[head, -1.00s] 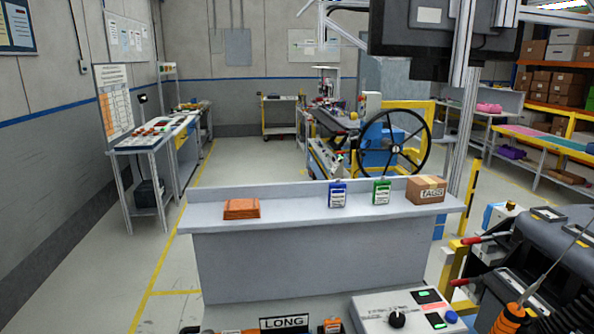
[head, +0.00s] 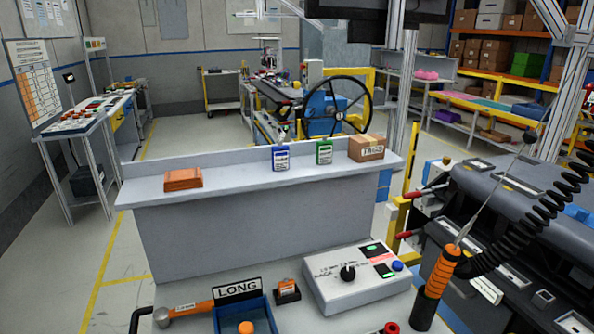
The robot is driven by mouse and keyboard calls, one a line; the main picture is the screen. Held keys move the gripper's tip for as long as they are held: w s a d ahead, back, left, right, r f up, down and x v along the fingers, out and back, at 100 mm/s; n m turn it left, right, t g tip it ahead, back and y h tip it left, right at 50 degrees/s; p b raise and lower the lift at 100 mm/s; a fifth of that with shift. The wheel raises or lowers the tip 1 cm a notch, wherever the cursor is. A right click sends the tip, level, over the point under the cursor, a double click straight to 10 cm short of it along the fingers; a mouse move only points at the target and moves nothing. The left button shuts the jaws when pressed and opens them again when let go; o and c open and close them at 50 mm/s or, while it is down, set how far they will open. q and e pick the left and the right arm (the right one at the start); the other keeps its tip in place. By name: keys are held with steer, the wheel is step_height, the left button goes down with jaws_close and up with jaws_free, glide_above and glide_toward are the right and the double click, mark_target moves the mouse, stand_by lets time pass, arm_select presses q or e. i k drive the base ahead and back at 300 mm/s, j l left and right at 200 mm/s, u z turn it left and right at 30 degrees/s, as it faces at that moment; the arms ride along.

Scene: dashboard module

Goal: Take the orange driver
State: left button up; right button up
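An orange and black driver (head: 440,272) shows at the lower right of the head view. It is tilted, with a long thin shaft running up and to the right from its orange grip. A coiled black cord (head: 543,212) hangs beside it and meets its upper end. I cannot tell what the driver rests on or hangs from. Neither of my grippers is in view.
A grey control box (head: 350,288) stands left of the driver. A blue bin (head: 262,311) under a LONG sign (head: 237,289) and an orange-handled tool (head: 190,309) lie further left. Black dashboard modules (head: 497,215) fill the right. A grey shelf (head: 228,177) stands behind.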

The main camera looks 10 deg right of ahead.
mark_target(443, 272)
steer(key=z, duration=1.25)
